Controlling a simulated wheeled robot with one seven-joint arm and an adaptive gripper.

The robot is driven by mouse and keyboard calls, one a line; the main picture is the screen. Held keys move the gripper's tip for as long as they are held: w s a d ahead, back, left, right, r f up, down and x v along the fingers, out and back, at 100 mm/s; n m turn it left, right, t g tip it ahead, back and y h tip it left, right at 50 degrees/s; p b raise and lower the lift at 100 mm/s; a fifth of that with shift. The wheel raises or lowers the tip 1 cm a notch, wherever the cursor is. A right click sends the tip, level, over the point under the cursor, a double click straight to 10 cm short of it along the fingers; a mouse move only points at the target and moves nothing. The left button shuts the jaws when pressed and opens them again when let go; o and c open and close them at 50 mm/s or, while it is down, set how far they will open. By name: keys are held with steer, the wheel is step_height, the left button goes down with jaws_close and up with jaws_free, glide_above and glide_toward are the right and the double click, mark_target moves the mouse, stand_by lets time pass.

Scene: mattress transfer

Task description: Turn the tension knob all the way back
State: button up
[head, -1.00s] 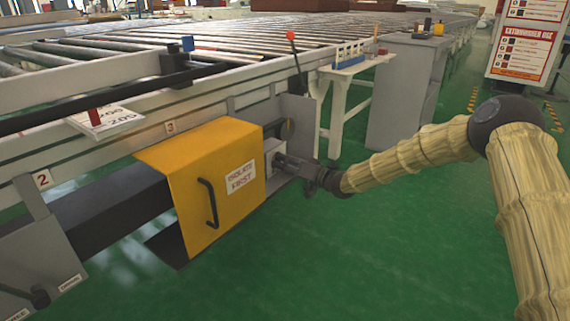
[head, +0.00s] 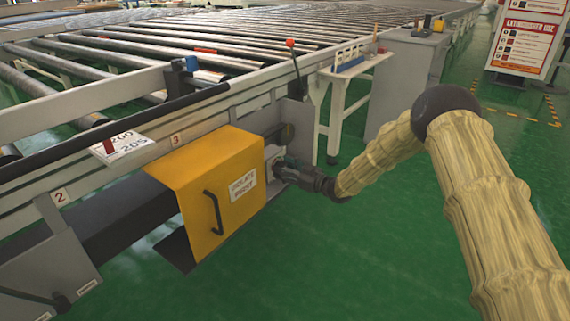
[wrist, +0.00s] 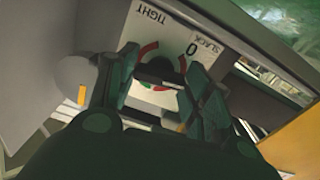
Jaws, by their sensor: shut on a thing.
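The tension knob (wrist: 155,84) is a small dark part seen between my fingers in the wrist view; most of it is hidden by them. Behind it is a pale dial plate (wrist: 176,27) with the words TIGHT and SLACK, a 0 and red arc marks. My gripper (wrist: 160,72) is shut on the knob, with a finger on each side. In the head view my gripper (head: 284,166) reaches the plate at the right end of the yellow guard, and the knob is hidden there. I cannot read the knob's exact setting.
The yellow guard (head: 200,178) marked ISOLATE FIRST has a black handle, just left of my gripper. The roller conveyor (head: 180,50) runs above and behind. A white side table (head: 345,78) and a grey cabinet (head: 410,75) stand beyond. Green floor (head: 330,270) is open in front.

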steer(key=n+p, duration=0.2)
steer(key=n, duration=0.3)
steer(key=shift+n, duration=0.3)
steer(key=shift+n+p, duration=0.7)
steer(key=shift+n, duration=1.5)
steer(key=shift+d, duration=0.1)
steer(key=o, duration=1)
steer(key=v, duration=1.2)
